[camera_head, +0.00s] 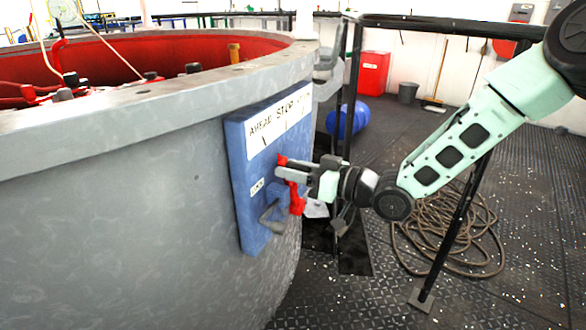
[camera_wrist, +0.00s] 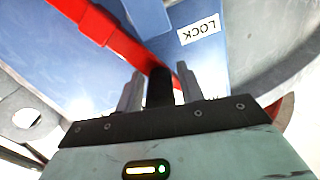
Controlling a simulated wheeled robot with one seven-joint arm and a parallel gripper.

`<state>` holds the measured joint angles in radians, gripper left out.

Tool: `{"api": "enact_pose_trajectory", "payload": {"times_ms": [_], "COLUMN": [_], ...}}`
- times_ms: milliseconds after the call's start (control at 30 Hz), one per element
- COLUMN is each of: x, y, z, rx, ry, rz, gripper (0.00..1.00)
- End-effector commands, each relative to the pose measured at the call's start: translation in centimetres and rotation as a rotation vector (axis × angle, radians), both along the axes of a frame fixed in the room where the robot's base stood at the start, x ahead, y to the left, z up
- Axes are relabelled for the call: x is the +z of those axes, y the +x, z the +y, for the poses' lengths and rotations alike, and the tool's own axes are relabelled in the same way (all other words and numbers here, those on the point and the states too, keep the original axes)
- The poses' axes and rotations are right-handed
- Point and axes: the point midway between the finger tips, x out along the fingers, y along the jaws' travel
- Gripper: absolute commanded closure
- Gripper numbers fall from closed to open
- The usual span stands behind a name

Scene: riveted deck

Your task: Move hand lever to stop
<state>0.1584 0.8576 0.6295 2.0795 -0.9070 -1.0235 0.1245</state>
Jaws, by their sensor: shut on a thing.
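The red hand lever (camera_head: 296,198) is mounted on a blue panel (camera_head: 242,205) fixed to the side of a large grey drum. The panel's white label (camera_head: 276,121) reads AHEAD and STOP, with a further part on the right too small to read. My gripper (camera_head: 283,173) is shut on the lever near its upper part, in front of the panel. In the wrist view the red lever (camera_wrist: 118,42) runs diagonally down between my two fingers (camera_wrist: 158,90). The part of the lever between the fingers is partly hidden. A small LOCK label (camera_wrist: 199,32) is on the panel.
A black railing (camera_head: 440,28) stands behind my arm. Coiled rope (camera_head: 445,235) lies on the deck at right. A blue barrel (camera_head: 348,119) and a red box (camera_head: 373,73) stand further back.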

Motion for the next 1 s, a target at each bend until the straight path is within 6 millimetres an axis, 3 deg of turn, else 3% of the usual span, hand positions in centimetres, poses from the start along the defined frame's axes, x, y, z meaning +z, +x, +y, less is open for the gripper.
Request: {"api": "enact_pose_trajectory", "payload": {"times_ms": [200,533,967,1000], "x": [1.6,1.9,1.5,1.5], "y": [2.1,5.5,6.1,6.1], "z": [-1.0,-2.6,-2.9,-2.9], "rx": [-0.004,-0.005,-0.004,-0.004], "ry": [0.063,0.156,0.175,0.175], "rz": [0.131,0.329,0.371,0.371], "gripper": [1.0,1.0,1.0,0.56]}}
